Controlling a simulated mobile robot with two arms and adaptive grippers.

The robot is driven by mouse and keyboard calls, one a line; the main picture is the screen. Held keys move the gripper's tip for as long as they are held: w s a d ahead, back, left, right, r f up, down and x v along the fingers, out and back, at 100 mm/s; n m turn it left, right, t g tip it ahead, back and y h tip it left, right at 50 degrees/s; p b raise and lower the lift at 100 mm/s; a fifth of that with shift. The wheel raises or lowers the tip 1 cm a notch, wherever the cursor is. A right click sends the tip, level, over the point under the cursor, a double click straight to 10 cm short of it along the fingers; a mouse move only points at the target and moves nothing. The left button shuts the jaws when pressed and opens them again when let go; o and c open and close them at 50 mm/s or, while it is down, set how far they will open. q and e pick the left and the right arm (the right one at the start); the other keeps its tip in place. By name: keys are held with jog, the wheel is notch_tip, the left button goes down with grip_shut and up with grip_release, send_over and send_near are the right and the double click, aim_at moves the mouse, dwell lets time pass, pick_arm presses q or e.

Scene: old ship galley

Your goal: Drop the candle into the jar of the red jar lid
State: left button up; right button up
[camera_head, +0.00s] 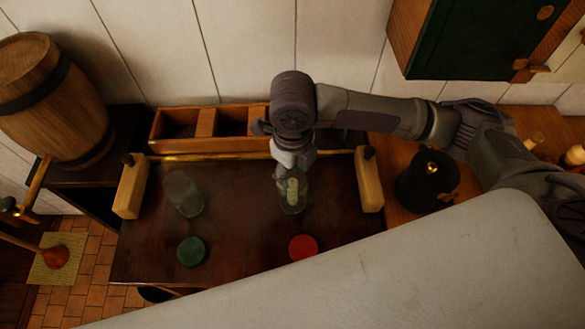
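A clear glass jar (293,203) stands on the dark table behind the red jar lid (302,247). A second clear jar (183,193) stands to the left, behind a green jar lid (190,251). My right gripper (291,168) points down at the mouth of the right jar. A small pale candle-like piece (292,188) shows just below the gripper, seen through the glass. Whether the fingers still touch it is too small to tell. My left gripper is not in view.
A wooden box with compartments (206,122) lies along the table's back edge (130,262). Wooden blocks (131,186) (369,180) flank the table. A black kettle (427,182) stands at right, a barrel (55,100) at left. The table between the jars is clear.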

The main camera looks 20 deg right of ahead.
jog(key=shift+r, duration=0.1)
notch_tip(320, 180, up, 12)
dwell(0.5)
dwell(0.8)
